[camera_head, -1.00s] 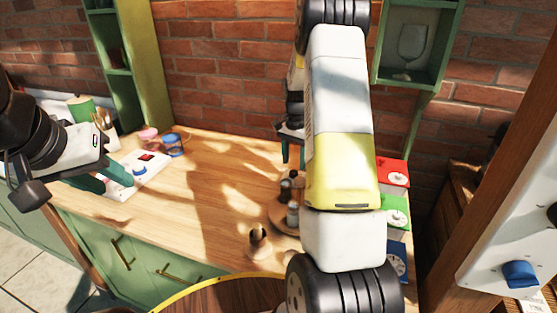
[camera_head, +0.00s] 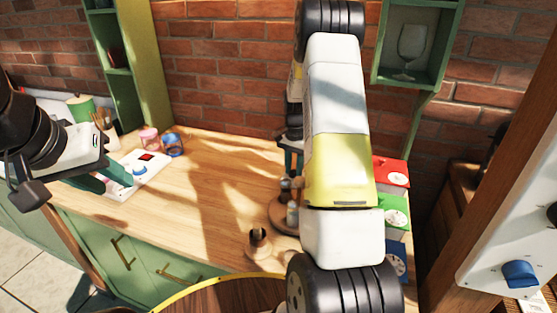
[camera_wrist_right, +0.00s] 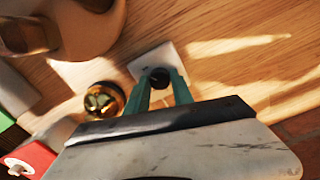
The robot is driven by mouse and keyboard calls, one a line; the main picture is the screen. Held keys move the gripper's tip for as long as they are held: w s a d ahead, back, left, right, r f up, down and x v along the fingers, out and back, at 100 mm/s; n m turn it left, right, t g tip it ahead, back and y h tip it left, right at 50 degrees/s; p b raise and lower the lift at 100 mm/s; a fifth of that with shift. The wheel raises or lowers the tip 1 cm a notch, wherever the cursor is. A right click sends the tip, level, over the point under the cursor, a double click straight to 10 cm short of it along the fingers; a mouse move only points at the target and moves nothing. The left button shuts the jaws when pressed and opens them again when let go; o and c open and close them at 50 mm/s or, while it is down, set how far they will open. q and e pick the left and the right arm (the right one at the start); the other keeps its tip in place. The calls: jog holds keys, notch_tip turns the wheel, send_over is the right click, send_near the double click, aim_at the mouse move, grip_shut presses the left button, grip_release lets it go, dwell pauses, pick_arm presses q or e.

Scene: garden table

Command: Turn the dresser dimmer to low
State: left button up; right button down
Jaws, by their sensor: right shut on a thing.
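The dimmer, a light square plate (camera_wrist_right: 145,62) with a round black knob (camera_wrist_right: 158,76), lies on the wooden top in the right wrist view. My right gripper (camera_wrist_right: 160,88) has its teal fingers on both sides of the knob, shut on it. In the head view my right forearm hides the knob and most of this gripper; only a little teal shows beside the arm. My left gripper (camera_head: 112,178) has its teal fingers apart at the left, over the edge of a white panel (camera_head: 150,178) with a blue knob (camera_head: 139,169) and a red display.
A round wooden tray (camera_head: 283,215) with small bottles stands left of my right forearm. Red (camera_head: 392,168), green (camera_head: 397,208) and blue (camera_head: 397,258) boxes with dials stand right of it. A brass round item (camera_wrist_right: 104,100) is close to the dimmer. The middle counter is clear.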

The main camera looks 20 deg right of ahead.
jog(key=shift+n, duration=0.3)
jog(key=n, duration=0.4)
jog(key=shift+n, duration=0.3)
jog(key=n, duration=1)
jog(key=shift+n, duration=2.5)
jog(key=c, duration=1.1)
grip_release()
